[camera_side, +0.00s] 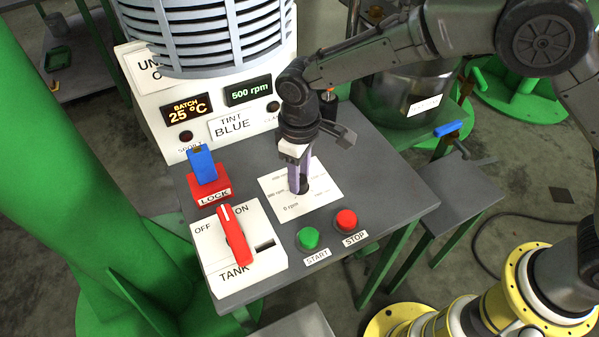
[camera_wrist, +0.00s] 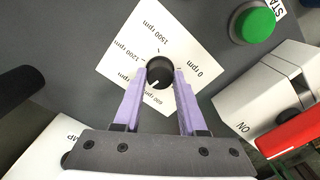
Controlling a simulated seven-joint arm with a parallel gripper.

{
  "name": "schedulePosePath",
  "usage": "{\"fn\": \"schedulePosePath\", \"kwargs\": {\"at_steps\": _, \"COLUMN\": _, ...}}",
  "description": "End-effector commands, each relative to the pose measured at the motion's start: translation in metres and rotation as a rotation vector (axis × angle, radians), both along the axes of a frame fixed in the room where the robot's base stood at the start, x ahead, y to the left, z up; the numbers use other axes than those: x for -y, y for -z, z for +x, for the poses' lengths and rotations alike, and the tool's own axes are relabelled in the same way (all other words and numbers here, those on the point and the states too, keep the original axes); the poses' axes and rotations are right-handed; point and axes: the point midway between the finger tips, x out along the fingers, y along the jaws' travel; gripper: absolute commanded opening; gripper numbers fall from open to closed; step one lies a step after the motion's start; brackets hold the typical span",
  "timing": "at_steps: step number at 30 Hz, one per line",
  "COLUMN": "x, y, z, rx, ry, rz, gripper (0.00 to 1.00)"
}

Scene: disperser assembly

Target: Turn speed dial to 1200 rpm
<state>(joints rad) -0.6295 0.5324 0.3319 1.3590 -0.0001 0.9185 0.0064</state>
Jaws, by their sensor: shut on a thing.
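The speed dial is a small black knob (camera_wrist: 160,72) in the middle of a white square plate (camera_wrist: 130,50) printed with rpm marks. In the wrist view its white pointer line aims down and slightly left, toward the 600 rpm label. The 1200 rpm label is at the plate's left and 1500 rpm at its upper side. My gripper (camera_wrist: 160,76) is shut on the dial, with a purple finger on either side of it. In the side view my gripper (camera_side: 303,189) points down onto the plate (camera_side: 322,198), and its fingers partly hide the knob.
The green digital display (camera_side: 249,91) seems to read 500 or 600 rpm. A green START button (camera_side: 308,238) and red STOP button (camera_side: 346,220) stand in front of the plate. A red TANK lever (camera_side: 234,235) and a blue-and-red LOCK block (camera_side: 204,172) are to the left.

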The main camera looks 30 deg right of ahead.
Motion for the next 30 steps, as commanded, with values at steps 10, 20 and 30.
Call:
{"fn": "schedulePosePath", "kwargs": {"at_steps": 10, "x": 0.0003, "y": -0.0025, "z": 0.0001, "rx": 0.001, "ry": 0.329, "rz": 0.0, "gripper": 0.0}}
{"fn": "schedulePosePath", "kwargs": {"at_steps": 20, "x": 0.0, "y": -0.0025, "z": 0.0003, "rx": 0.002, "ry": 0.642, "rz": 0.001, "gripper": 0.0}}
{"fn": "schedulePosePath", "kwargs": {"at_steps": 30, "x": 0.0, "y": -0.0024, "z": 0.0001, "rx": 0.0, "ry": 0.951, "rz": 0.001, "gripper": 0.0}}
